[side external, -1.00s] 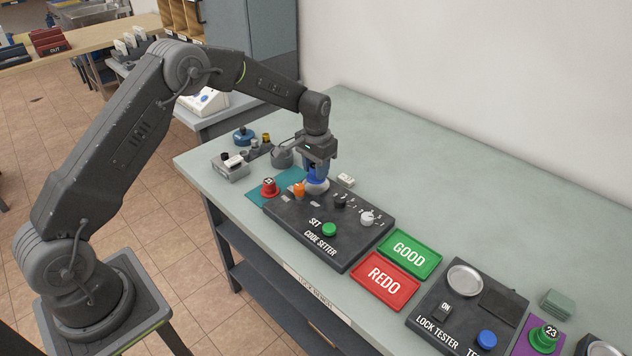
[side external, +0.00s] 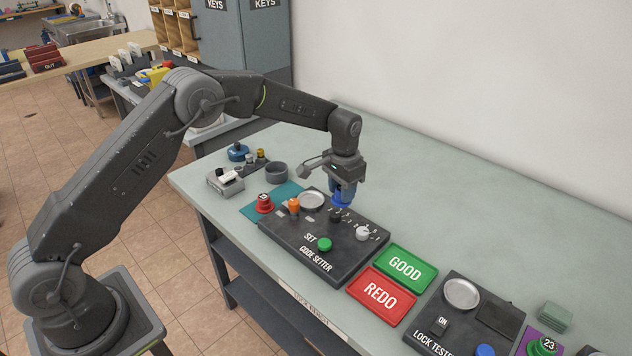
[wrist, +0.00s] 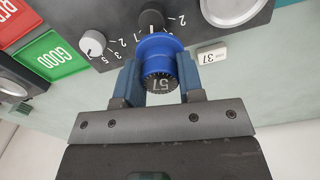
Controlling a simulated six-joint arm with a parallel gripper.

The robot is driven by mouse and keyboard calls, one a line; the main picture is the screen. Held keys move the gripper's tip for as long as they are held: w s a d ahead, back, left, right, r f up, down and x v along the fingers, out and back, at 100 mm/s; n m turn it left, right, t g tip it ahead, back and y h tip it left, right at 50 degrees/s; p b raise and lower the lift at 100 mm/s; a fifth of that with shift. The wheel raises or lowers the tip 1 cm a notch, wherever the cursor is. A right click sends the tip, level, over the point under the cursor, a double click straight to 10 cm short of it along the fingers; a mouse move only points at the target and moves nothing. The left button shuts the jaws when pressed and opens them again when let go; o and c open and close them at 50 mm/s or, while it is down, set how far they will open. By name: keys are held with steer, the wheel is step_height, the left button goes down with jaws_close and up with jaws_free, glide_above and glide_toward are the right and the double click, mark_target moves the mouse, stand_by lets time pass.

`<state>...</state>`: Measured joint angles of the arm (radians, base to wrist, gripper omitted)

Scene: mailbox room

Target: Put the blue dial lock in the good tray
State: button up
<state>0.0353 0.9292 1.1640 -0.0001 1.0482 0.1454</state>
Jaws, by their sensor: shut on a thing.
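The green GOOD tray (side external: 430,277) lies flat right of the code setter and looks empty. It also shows at the left of the wrist view (wrist: 50,57).
The code setter (side external: 280,243) has knobs, a green SET button and a bare round seat (side external: 311,199). The red REDO tray (side external: 381,294) adjoins the GOOD tray. The lock tester (side external: 445,318) stands further right. A red lock (side external: 265,204) sits on a teal mat.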

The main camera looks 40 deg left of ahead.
steer(key=s+d+m, duration=0.2)
steer(key=d+m, duration=0.2)
steer(key=d, duration=1.4)
glide_above(394, 261)
steer(key=shift+f, duration=2.4)
steer(key=shift+f, duration=0.45)
steer(key=shift+f, duration=0.7)
steer(key=o, duration=1)
steer(key=shift+f, duration=0.1)
steer(key=shift+o, duration=0.4)
steer(key=shift+o, duration=0.7)
